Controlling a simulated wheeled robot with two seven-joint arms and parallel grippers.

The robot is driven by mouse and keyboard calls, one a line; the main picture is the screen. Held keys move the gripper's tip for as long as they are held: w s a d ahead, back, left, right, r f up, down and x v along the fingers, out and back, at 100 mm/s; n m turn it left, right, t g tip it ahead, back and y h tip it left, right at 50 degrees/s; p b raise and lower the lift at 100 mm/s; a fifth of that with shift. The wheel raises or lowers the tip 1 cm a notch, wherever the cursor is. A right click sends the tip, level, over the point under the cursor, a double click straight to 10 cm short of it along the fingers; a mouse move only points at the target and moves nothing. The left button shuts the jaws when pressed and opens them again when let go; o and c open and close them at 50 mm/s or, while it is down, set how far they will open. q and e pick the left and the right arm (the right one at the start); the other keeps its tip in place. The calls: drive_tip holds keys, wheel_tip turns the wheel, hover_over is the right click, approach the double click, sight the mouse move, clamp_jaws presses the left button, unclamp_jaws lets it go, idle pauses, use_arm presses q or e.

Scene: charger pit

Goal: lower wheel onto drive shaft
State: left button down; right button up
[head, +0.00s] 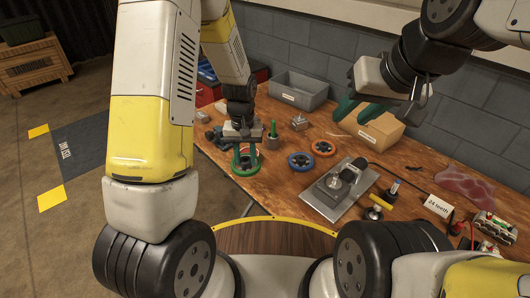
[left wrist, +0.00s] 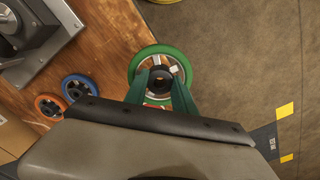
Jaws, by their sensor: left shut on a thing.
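A green-rimmed wheel (head: 246,168) is at my left gripper (head: 244,150), near the table's left edge. In the left wrist view the green wheel (left wrist: 160,51) shows between the green fingers (left wrist: 160,88), which are shut on its hub area. Its height above the table is hard to tell. A grey metal plate with a round raised hub (head: 335,182) lies at the table's front middle, well to the right of the wheel; it also shows in the left wrist view (left wrist: 40,45). I cannot clearly make out a drive shaft. My right gripper (head: 358,108) is open and empty above the cardboard box.
A blue wheel (head: 300,161) and an orange wheel (head: 323,147) lie between the green wheel and the plate. A grey bin (head: 299,90) and cardboard box (head: 375,131) stand behind. A "24 teeth" sign (head: 438,205) and screwdriver (head: 388,193) are at right.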

use_arm(q)
drive_tip(key=shift+w+a+r, duration=0.5)
drive_tip(key=shift+w, duration=0.15)
drive_tip(key=w+d+r, duration=0.1)
drive_tip(key=d, duration=0.1)
wheel_tip(320, 180, up, 6)
hover_over(336, 175)
drive_tip(key=shift+w+f, duration=0.15)
drive_tip(key=shift+w, duration=0.15)
drive_tip(key=shift+s+d+f, duration=0.1)
drive_tip(key=shift+d+f, duration=0.05)
drive_tip(key=shift+f, duration=2.1)
drive_tip(key=shift+f, duration=3.1)
